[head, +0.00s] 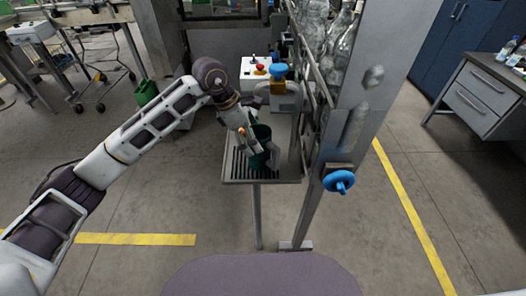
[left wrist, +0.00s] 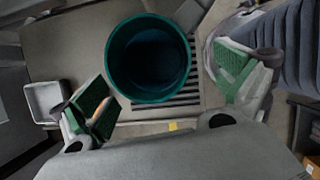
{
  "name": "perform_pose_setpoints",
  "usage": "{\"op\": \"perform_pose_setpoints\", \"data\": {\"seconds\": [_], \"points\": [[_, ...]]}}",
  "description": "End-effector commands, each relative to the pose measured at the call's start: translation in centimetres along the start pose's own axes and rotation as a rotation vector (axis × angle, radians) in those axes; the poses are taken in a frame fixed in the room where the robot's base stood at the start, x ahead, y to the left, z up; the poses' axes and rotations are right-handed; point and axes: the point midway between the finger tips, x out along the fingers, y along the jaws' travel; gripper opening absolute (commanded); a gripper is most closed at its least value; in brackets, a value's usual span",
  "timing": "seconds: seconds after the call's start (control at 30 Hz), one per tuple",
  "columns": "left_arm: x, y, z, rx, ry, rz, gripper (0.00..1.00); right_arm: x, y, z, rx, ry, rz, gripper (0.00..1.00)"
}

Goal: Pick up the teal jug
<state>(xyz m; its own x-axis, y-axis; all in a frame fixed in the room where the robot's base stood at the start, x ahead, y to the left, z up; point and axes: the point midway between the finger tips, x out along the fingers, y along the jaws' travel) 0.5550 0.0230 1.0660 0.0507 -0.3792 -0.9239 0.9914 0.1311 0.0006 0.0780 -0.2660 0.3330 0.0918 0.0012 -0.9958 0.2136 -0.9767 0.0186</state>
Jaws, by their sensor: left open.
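The teal jug (head: 262,133) stands on a slotted metal tray (head: 262,183) beside the machine's upright, partly hidden by my left gripper (head: 257,150) in the head view. In the left wrist view the jug (left wrist: 150,60) shows from above as a round open rim with a dark inside. My left gripper (left wrist: 165,88) is open, with one green-padded finger on either side of the jug's near side. Gaps show between both pads and the jug. No handle can be made out. My right gripper is not in view.
A grey post with a blue handwheel (head: 340,181) stands just right of the tray. Clear bottles (head: 343,42) fill a rack above it. A control box with a red button (head: 260,69) is behind. A green can (head: 147,93) stands left. The floor in front is clear.

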Motion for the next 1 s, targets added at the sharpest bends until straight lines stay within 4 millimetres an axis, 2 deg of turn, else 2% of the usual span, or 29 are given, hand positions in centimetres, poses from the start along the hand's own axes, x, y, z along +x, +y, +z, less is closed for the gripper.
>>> {"op": "perform_pose_setpoints", "data": {"seconds": [0.2,0.43,0.77,0.97,1.0], "points": [[2.1,0.4,0.3,-0.002,0.000,-0.004,0.99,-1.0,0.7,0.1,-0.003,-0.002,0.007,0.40],[4.3,0.5,0.3,0.000,0.000,-0.003,0.99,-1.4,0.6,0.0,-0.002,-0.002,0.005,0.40],[4.7,0.5,0.3,0.000,0.000,-0.001,0.99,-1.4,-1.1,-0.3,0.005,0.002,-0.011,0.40],[4.7,0.5,0.3,0.000,0.000,-0.001,0.99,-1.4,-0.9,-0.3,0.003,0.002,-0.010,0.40],[4.7,0.5,0.3,0.000,0.000,-0.001,0.95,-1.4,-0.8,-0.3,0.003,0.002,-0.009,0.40]]}}
